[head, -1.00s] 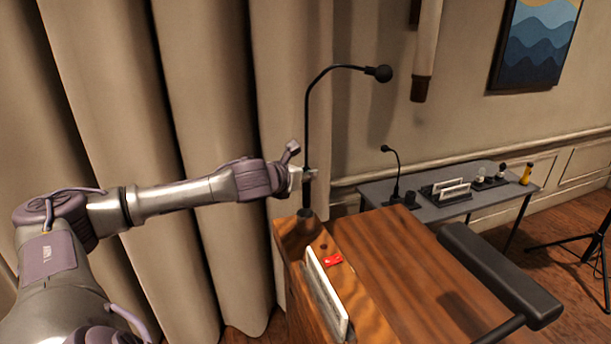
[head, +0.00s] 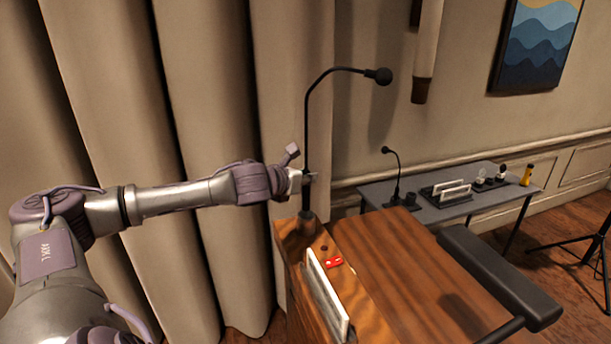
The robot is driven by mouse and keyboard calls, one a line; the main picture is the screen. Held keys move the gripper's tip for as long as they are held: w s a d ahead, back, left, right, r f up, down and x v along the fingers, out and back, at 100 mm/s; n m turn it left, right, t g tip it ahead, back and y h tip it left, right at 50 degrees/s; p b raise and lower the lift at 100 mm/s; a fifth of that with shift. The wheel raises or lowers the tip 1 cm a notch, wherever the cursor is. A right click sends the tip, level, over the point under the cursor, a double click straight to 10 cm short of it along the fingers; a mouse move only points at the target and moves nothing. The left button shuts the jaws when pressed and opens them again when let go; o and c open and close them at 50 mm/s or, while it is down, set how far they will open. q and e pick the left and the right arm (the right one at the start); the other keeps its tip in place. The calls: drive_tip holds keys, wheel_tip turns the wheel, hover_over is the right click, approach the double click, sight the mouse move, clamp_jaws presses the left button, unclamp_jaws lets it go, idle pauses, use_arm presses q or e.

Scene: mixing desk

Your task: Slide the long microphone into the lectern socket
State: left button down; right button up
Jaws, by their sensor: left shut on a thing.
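The long microphone (head: 307,118) is a black gooseneck that stands upright, its top bending right to a round black head. My left gripper (head: 307,177) is shut on its lower stem, just above the lectern. The lectern (head: 385,270) is brown wood. The dark socket (head: 306,215) sits at its far left corner, and the lower end of the stem meets it there. How deep the stem sits inside is hidden. My right gripper is out of view.
A red item (head: 334,262) and a white card (head: 328,290) are on the lectern's left part. A black padded bar (head: 500,272) runs along its right. A grey side table (head: 440,205) behind holds a shorter microphone (head: 395,175) and small items. Curtains (head: 190,100) hang at left.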

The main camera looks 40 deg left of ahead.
sight(303, 201)
use_arm(q)
drive_tip(key=shift+f, duration=0.2)
idle(0.4)
drive_tip(key=shift+f+b, duration=0.8)
drive_tip(key=shift+f, duration=0.4)
drive_tip(key=shift+f, duration=0.15)
drive_tip(key=shift+f+b, duration=0.65)
drive_tip(key=shift+f, duration=0.45)
drive_tip(key=shift+f+b, duration=0.4)
drive_tip(key=shift+f, duration=0.35)
drive_tip(key=c, duration=0.9)
unclamp_jaws()
drive_tip(key=shift+c, duration=0.2)
drive_tip(key=shift+f, duration=0.1)
